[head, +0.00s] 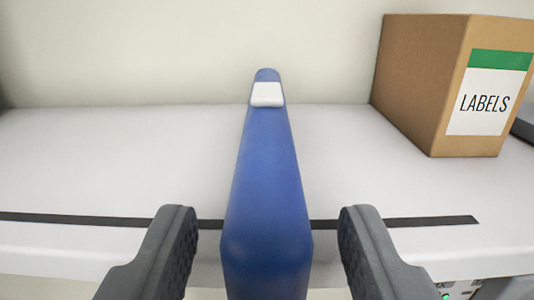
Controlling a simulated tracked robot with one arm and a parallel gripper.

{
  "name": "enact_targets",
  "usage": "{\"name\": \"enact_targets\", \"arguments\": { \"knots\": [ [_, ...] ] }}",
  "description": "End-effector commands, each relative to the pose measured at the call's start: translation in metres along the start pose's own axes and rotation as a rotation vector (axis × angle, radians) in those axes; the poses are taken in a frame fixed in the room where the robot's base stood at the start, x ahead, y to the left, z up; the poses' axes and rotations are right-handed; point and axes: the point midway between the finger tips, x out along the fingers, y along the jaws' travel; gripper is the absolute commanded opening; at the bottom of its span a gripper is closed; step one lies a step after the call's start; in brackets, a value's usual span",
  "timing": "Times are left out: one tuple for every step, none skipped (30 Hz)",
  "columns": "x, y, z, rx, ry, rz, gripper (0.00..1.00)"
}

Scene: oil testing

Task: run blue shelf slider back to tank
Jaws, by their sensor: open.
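A blue slider (267,190) stands in the middle of the head view, a long blue bar with a white patch near its far top end. It crosses a dark slot (420,221) that runs left to right along the front of the white shelf (130,165). My gripper (270,225) is open, with one dark grey finger to the left of the slider and one to the right. A gap shows between each finger and the slider. The slider's lower end is cut off by the picture's bottom edge. No tank is in view.
A brown cardboard box (415,85) with a "LABELS" sign stands on the shelf at the right, behind the slot's right end. A pale wall (150,50) rises behind. A device with a green light (445,296) shows at the bottom right. The shelf's left part is clear.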

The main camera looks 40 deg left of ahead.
Motion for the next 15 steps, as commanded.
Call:
{"name": "enact_targets", "arguments": {
  "knots": [
    [0.007, 0.000, 0.000, -0.001, -0.001, 0.001, 0.45],
    [0.010, 0.000, -0.001, -0.001, 0.000, 0.001, 0.45],
    [0.013, 0.000, -0.001, -0.001, 0.001, 0.002, 0.45],
    [0.015, 0.001, -0.002, -0.001, 0.002, 0.002, 0.45],
    [0.018, 0.001, -0.002, 0.000, 0.002, 0.002, 0.45],
    [0.021, 0.001, -0.001, 0.000, 0.001, 0.002, 0.45],
    [0.023, 0.001, -0.001, 0.000, 0.001, 0.002, 0.45],
    [0.025, 0.001, -0.001, 0.000, 0.000, 0.002, 0.45],
    [0.027, 0.001, 0.000, 0.000, 0.000, 0.002, 0.45],
    [0.029, 0.001, 0.000, 0.000, 0.000, 0.002, 0.45],
    [0.030, 0.001, 0.000, 0.000, 0.000, 0.002, 0.45],
    [0.031, 0.001, 0.000, 0.000, 0.000, 0.002, 0.45],
    [0.032, 0.001, 0.000, 0.000, 0.001, 0.002, 0.45],
    [0.032, 0.001, 0.000, 0.000, 0.001, 0.002, 0.45],
    [0.032, 0.001, 0.000, 0.000, 0.001, 0.002, 0.45]
  ]
}}
